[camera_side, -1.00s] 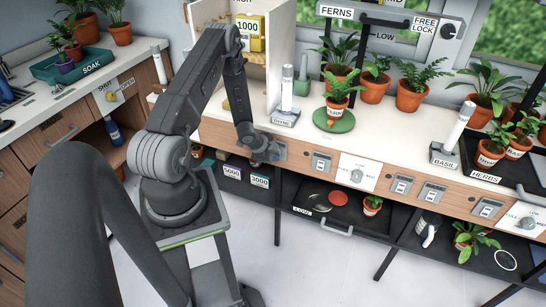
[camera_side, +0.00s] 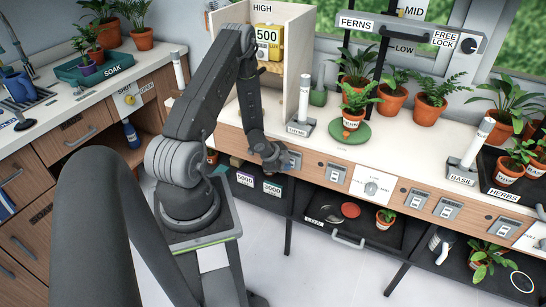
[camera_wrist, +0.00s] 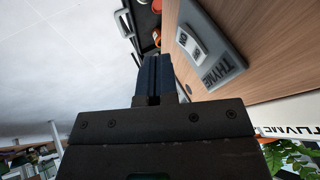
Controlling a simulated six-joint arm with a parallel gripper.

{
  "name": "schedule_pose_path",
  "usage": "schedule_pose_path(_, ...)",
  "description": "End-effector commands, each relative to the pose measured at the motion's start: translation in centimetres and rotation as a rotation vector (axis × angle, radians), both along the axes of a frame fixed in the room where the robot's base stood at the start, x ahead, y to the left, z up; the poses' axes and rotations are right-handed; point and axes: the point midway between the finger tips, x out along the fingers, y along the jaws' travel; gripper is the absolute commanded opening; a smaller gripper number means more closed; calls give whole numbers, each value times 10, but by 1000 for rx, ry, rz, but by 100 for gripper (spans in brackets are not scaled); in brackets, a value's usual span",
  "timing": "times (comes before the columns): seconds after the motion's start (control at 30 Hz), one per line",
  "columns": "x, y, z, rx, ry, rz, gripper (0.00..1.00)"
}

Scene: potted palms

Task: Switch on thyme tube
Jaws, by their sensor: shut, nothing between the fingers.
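The thyme tube (camera_side: 304,98) is a white upright tube on a grey base labelled THYME, on the counter in the side view. I cannot tell whether it glows. A grey switch plate (camera_wrist: 212,48) labelled THYME, with a pale rocker (camera_wrist: 189,44), is on the wooden counter front in the wrist view. The plate (camera_side: 294,160) shows partly beside my gripper in the side view. My gripper (camera_wrist: 157,62) is shut and empty, its dark fingers together. In the side view my gripper (camera_side: 279,163) is close to the plate; I cannot tell whether it touches.
More switch plates (camera_side: 336,173) and a dial panel (camera_side: 372,186) line the counter front to the right. A potted plant (camera_side: 356,108) stands on a green disc (camera_side: 350,136) beside the tube. A shelf (camera_side: 330,215) lies below.

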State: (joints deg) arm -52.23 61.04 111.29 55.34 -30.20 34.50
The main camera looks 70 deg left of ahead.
Motion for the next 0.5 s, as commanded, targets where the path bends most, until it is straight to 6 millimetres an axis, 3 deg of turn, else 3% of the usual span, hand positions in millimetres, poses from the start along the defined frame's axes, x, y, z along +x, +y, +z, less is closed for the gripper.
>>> schedule_pose_path(0.07, -14, -11, 4, -2, 3, 4, 0)
schedule_pose_path(0.3, -44, -12, 52, 3, 0, 2, 0)
schedule_pose_path(0.5, -60, -14, 75, 0, 1, 2, 0)
